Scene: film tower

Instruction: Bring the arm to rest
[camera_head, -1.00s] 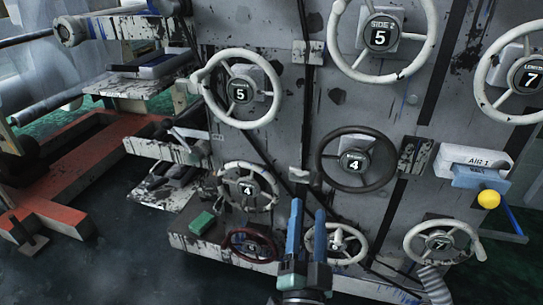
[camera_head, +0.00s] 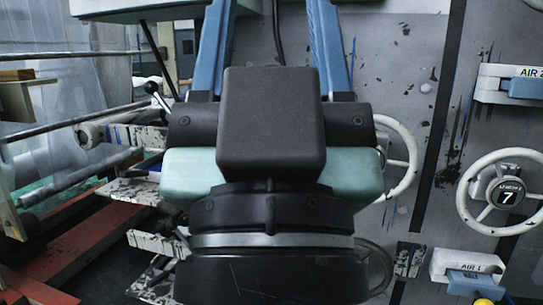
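My gripper (camera_head: 271,30) fills the middle of the head view, very near the camera. Its black and green body points up the picture. Two blue fingers stand apart with nothing seen between them; their tips are cut off by the top edge. My gripper and wrist hide much of the grey wheel panel (camera_head: 395,60) behind. I cannot judge how far the gripper is from the panel.
A white handwheel marked 7 (camera_head: 508,196) is at the right. Another white wheel (camera_head: 408,165) is partly hidden behind my gripper. The AIR 1 box (camera_head: 468,266) is at the lower right. A red-orange frame (camera_head: 90,250) lies at the lower left.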

